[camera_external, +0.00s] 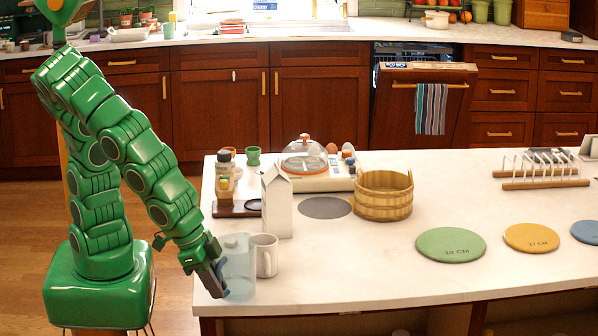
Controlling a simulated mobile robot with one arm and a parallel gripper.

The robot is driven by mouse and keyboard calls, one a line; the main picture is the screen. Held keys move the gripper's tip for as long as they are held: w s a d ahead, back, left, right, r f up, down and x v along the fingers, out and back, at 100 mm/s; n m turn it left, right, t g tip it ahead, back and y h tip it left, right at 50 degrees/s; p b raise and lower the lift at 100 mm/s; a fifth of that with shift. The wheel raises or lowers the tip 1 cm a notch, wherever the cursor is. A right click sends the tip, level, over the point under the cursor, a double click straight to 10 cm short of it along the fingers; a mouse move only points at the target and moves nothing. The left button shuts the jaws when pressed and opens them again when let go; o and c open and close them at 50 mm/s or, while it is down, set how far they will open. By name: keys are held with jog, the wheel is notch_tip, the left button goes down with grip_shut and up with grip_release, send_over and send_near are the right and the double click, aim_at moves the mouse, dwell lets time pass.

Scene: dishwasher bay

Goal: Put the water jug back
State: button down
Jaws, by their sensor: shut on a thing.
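The water jug (238,262) is a translucent pale blue vessel at the front left corner of the white island top. It looks upright. My gripper (219,283) reaches down from the left and is shut on the jug at its left side. The fingertips are small and partly merge with the jug, so the exact grip is hard to see. I cannot tell whether the jug's base touches the counter.
A white mug (265,254) stands close to the jug's right, with a white carton (277,203) behind. A dark tray (231,209), a grey round mat (325,207) and a wooden tub (383,196) lie farther back. The front middle counter is clear.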

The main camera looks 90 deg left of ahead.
notch_tip(320, 180, up, 15)
jog(key=w+a+n+y, duration=0.2)
jog(key=w+a+n, duration=0.3)
jog(key=w+a, duration=1.65)
jog(key=shift+w+d+f, duration=0.1)
jog(key=shift+w+f, duration=2)
jog(key=shift+f, duration=0.8)
jog(key=shift+w+f, duration=2.1)
jog(key=shift+f, duration=0.8)
jog(key=shift+w+d+f, duration=0.1)
jog(key=shift+w+f, duration=2)
jog(key=shift+f, duration=0.8)
